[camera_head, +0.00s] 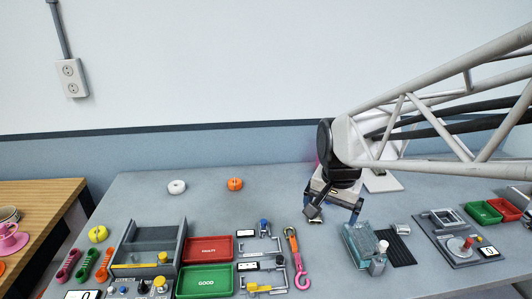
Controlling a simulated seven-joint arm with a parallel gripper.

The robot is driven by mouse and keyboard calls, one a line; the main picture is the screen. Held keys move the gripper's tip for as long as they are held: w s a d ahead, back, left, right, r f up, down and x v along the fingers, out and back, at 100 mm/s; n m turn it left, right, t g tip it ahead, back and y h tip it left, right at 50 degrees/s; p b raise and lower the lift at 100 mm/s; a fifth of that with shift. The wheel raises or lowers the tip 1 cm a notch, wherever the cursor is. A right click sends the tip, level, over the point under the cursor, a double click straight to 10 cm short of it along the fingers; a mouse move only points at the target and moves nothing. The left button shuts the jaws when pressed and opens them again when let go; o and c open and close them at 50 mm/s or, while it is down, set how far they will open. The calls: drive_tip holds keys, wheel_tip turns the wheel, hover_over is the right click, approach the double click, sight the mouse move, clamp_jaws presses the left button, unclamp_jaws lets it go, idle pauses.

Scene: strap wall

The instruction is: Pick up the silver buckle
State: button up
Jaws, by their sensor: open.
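My gripper (335,211) hangs over the back middle of the grey table, its fingers pointing down and apart. It is open, and nothing is seen held between the fingers. I cannot identify the silver buckle for sure. A small grey-silver piece (314,214) shows at the left fingertip; I cannot tell whether it is part of the finger or a separate thing. Another small silvery block (403,229) stands right of my gripper, at the back edge of a black ribbed mat (399,248).
Further left are a red tray (208,249), a green tray (205,281) and a grey bin (150,243). A teal clear box (358,243) stands front right. The back left table is mostly clear.

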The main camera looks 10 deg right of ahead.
drive_tip(key=w+d+f+m, duration=0.1)
drive_tip(key=w+f+m, duration=0.3)
drive_tip(key=w, duration=0.4)
drive_tip(key=w+d+f+m+g, duration=0.1)
drive_tip(key=w+d+f+m, duration=0.1)
drive_tip(key=w+f+m, duration=0.2)
drive_tip(key=w+d+f+m, duration=0.2)
drive_tip(key=w+f+m, duration=0.2)
drive_tip(key=w+f, duration=0.4)
drive_tip(key=shift+w+d+g, duration=0.15)
drive_tip(key=shift+w+g, duration=0.25)
drive_tip(key=shift+w, duration=1.5)
drive_tip(key=shift+w+d+f+m, duration=0.1)
drive_tip(key=shift+w+f+m, duration=0.3)
drive_tip(key=shift+w+f, duration=0.05)
drive_tip(key=shift+f, duration=0.1)
drive_tip(key=shift+f, duration=1.2)
drive_tip(key=shift+f, duration=0.1)
drive_tip(key=shift+f, duration=2.5)
